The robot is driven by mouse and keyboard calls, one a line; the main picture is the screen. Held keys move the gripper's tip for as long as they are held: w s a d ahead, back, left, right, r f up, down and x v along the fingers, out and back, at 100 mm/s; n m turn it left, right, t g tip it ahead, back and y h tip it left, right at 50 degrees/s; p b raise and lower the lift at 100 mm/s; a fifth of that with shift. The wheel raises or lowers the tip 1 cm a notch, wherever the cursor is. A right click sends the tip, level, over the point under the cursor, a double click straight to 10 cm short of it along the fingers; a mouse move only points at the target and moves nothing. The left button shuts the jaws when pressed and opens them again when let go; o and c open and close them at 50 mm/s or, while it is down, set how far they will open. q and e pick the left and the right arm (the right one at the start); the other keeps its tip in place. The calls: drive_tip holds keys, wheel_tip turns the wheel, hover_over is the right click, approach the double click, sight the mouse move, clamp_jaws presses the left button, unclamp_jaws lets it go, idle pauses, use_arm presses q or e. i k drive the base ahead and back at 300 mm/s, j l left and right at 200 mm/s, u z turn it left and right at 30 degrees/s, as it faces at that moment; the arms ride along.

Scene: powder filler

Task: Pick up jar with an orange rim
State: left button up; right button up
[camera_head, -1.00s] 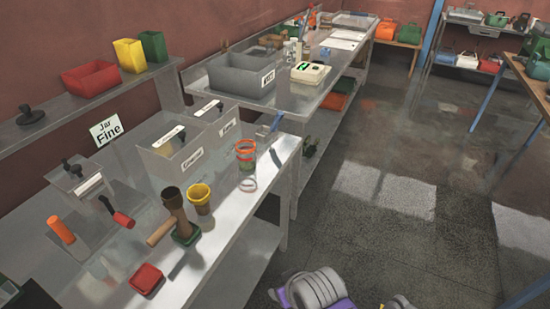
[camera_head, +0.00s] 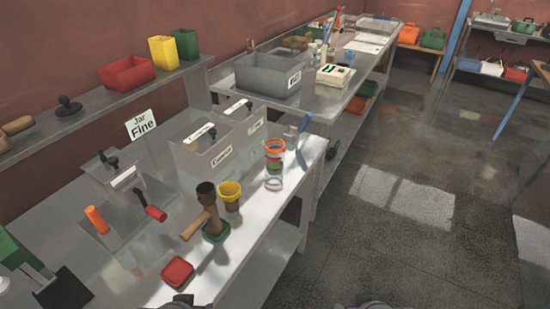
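The jar with an orange rim (camera_head: 274,147) stands upright on the metal workbench, near its right-hand edge. It looks clear with an orange-red band at the top and something green low down. A clear ring-like piece (camera_head: 273,184) lies on the bench in front of it. Neither gripper shows; only small dark parts, probably of my arms, show at the bottom edge. Nothing of mine is near the jar.
A yellow-rimmed cup (camera_head: 229,194), a brown tamper-like tool (camera_head: 210,210) on a green base and a red square dish (camera_head: 177,271) stand in front of the jar. Labelled clear bins (camera_head: 205,155) are left of it. Open floor (camera_head: 400,240) lies to the right.

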sight(274, 152)
drive_tip(key=i+l+u, duration=0.2)
drive_tip(key=l+u, duration=0.15)
drive_tip(key=i+l+u, duration=0.15)
drive_tip(key=l+u, duration=0.5)
drive_tip(key=i+l+u, duration=0.1)
drive_tip(key=l+u, duration=0.25)
drive_tip(key=l, duration=0.2)
